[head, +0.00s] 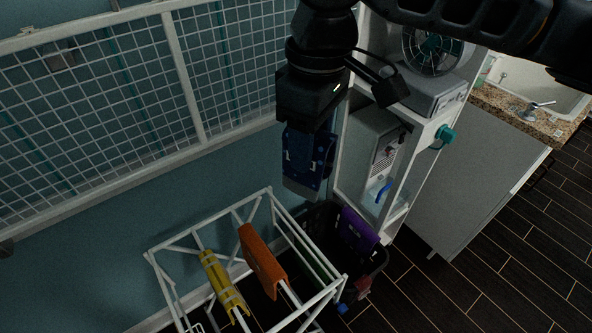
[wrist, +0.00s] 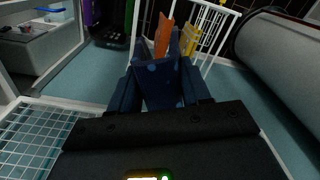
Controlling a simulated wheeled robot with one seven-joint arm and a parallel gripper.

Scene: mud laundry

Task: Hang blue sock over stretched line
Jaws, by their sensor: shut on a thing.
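My gripper (head: 306,138) points down and is shut on the blue sock (head: 305,168), which hangs below the jaws in the head view. The sock also shows between the fingers in the wrist view (wrist: 162,85); it is dark blue with lighter spots. The gripper and sock are above and behind the white drying rack (head: 158,258), clear of it. An orange sock (head: 262,262) and a yellow sock (head: 222,284) hang over the rack's lines. The lines are partly hidden under these socks, and I cannot tell which free stretch of line is open.
A dark basket (head: 375,268) with a purple cloth (head: 357,232) stands right of the rack. A white shelf unit (head: 398,215) with a fan (head: 432,48) rises behind it. A white wall grid (head: 95,110) is at the left. Dark floor is open at the lower right.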

